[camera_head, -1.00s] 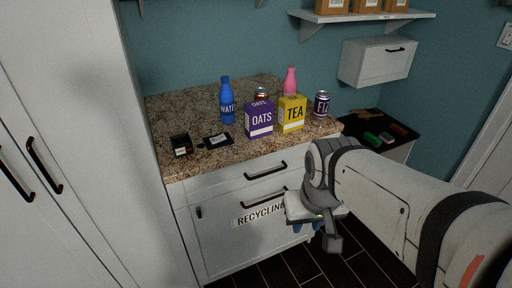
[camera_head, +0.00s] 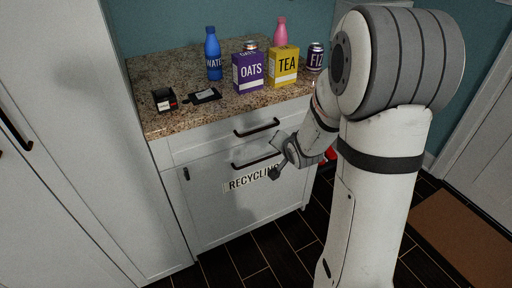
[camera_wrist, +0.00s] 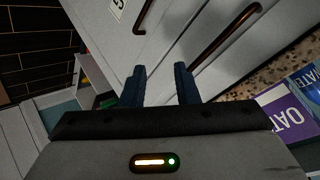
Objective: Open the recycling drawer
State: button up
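The recycling drawer (camera_head: 215,205) is a white front under the counter with a "RECYCLING" label (camera_head: 240,184). It looks shut. Its dark bar handle (camera_head: 243,164) runs across near the top and also shows in the wrist view (camera_wrist: 141,16). My gripper (camera_wrist: 159,76) is open and empty, its two blue fingers apart and pointing at the cabinet front. In the wrist view the drawer handle lies beyond the fingertips, apart from them. In the head view my wrist is at the right end of this handle, and the fingers are hidden or too small to tell.
A shallower drawer above has its own handle (camera_head: 257,128), also in the wrist view (camera_wrist: 224,33). The granite counter (camera_head: 200,110) holds a blue bottle (camera_head: 213,54), oats box (camera_head: 249,71), tea box (camera_head: 283,66) and cans. Dark floor in front is clear; a brown mat (camera_head: 460,235) lies right.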

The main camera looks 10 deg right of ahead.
jog(key=w+f+m+t+y+b, duration=0.2)
jog(key=w+f+b, duration=0.15)
jog(key=f, duration=0.55)
jog(key=m+t+y+b, duration=0.2)
jog(key=m+t+y, duration=0.1)
jog(key=m, duration=0.1)
send_near(262, 159)
jog(key=w, duration=0.3)
jog(key=x, duration=0.5)
jog(key=a+f+x, duration=0.1)
jog(key=x, duration=0.1)
jog(key=shift+a, duration=0.1)
jog(key=shift+c, duration=0.3)
grip_shut()
